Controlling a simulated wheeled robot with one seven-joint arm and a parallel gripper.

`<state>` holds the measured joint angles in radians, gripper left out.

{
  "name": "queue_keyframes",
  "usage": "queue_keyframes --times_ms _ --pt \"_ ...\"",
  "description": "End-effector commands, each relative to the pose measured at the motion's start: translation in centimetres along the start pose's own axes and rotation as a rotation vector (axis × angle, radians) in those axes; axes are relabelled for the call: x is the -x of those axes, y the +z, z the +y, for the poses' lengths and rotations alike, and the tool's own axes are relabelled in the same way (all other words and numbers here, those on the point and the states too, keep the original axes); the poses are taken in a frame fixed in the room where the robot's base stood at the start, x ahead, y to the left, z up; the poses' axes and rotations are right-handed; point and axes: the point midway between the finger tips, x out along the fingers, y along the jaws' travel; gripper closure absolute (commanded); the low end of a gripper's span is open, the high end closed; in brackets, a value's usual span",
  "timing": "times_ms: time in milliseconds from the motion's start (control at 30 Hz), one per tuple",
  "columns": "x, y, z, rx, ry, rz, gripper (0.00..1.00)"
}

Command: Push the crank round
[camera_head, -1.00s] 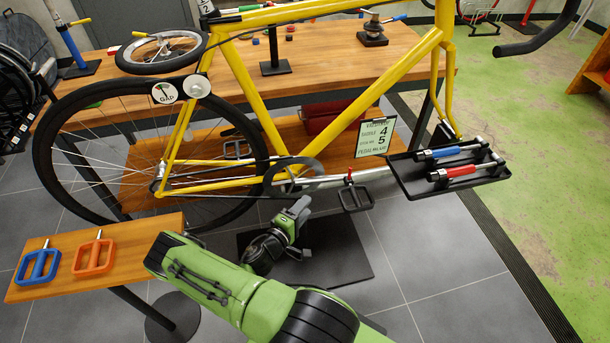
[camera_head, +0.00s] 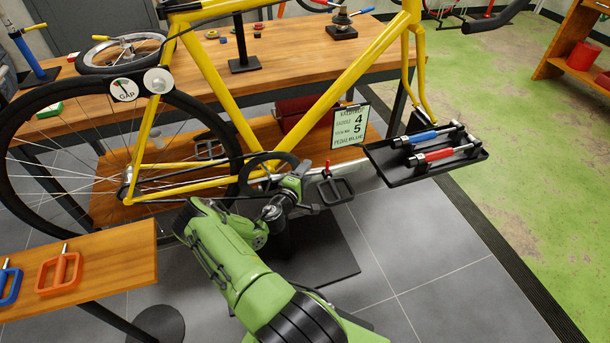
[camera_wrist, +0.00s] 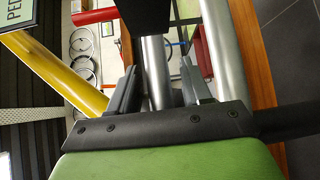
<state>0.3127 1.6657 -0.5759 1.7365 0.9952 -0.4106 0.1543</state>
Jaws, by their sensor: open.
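The yellow bicycle (camera_head: 205,65) has a dark chainring (camera_head: 245,180) at its lower front. A silver crank arm (camera_head: 313,192) runs right from there to a black pedal (camera_head: 338,191), which has a small red part beside it. My gripper (camera_head: 298,180) is at the crank, just left of the pedal, and covers part of it. In the wrist view my gripper (camera_wrist: 160,88) is open, with a silver bar (camera_wrist: 155,70) between its fingers. I cannot tell whether they touch. A second silver bar (camera_wrist: 218,45) lies to the right.
A black tray (camera_head: 385,168) with red and blue tools is right of the pedal. A sign (camera_head: 350,126) stands above the pedal. A small wooden table (camera_head: 120,262) at lower left holds an orange pedal (camera_head: 60,273) and a blue pedal (camera_head: 8,285). Grey floor is clear at lower right.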

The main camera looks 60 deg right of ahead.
Motion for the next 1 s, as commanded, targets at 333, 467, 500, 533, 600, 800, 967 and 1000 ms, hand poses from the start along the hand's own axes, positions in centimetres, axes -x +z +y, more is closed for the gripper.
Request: queue_keyframes --times_ms 333,467,500,533,600,800,967,1000 --pt "0.04 0.00 0.05 0.000 0.000 -0.001 0.78" --pt "0.05 0.00 0.04 -0.001 0.000 -0.001 0.97" --pt "0.05 0.01 0.04 -0.001 -0.001 -0.001 1.00" --pt "0.06 0.01 0.03 -0.001 -0.001 -0.001 1.00" --pt "0.06 0.01 0.03 -0.001 -0.001 -0.001 1.00" --pt "0.07 0.01 -0.01 -0.003 -0.003 -0.001 1.00" --pt "0.06 0.00 -0.20 -0.016 -0.016 0.001 1.00" --pt "0.06 0.00 -0.27 -0.020 -0.020 0.001 1.00"
